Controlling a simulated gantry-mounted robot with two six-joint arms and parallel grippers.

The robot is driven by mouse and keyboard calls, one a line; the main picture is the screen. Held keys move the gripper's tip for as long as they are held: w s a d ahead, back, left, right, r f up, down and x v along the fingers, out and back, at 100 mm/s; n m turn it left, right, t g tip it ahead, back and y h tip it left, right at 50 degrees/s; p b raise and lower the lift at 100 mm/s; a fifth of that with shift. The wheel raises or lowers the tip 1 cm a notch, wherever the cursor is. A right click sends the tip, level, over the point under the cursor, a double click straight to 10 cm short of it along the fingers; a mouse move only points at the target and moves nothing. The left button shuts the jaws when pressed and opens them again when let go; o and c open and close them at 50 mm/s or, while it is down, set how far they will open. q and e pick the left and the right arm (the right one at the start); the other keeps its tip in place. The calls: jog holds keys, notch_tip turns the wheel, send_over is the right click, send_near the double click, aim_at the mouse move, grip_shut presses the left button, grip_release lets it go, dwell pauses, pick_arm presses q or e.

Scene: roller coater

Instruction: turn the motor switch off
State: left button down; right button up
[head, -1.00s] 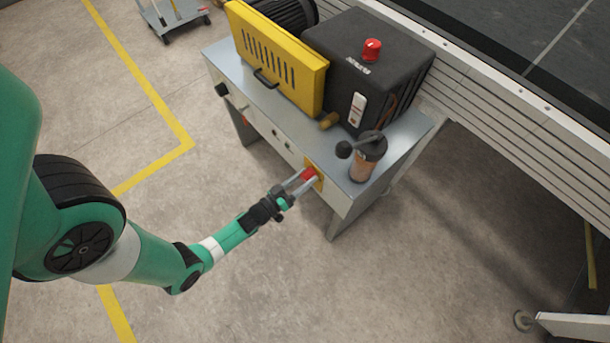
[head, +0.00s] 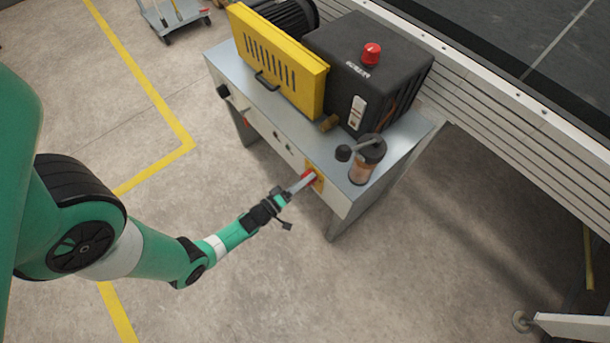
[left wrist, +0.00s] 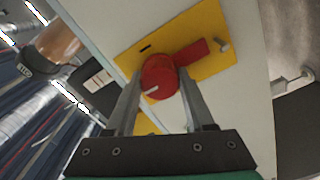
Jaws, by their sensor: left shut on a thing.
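The motor switch is a red rotary knob (left wrist: 160,76) with a bar-shaped handle on a yellow plate (left wrist: 215,66), on the front of the metal cabinet. In the left wrist view the handle bar points up and right, and a small white mark shows on the knob's near edge. In the head view the red knob (head: 308,176) is partly covered by my gripper. My left gripper (head: 303,180) is at the switch, its fingers on either side of the knob and shut on it. My right gripper is not in view.
The metal cabinet (head: 275,122) carries a yellow vented guard (head: 282,62), a black box with a red cap (head: 372,54) and a jar with a lever (head: 364,166). A slatted conveyor side (head: 510,130) runs along the right. The floor before the cabinet is clear.

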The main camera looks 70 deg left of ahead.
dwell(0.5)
pick_arm(q)
jog(key=shift+c, duration=1.3)
grip_release()
jog(key=shift+s, duration=0.1)
jog(key=p+v, duration=0.3)
jog(key=v, duration=0.8)
jog(key=shift+s, duration=0.2)
jog(key=shift+d, duration=0.1)
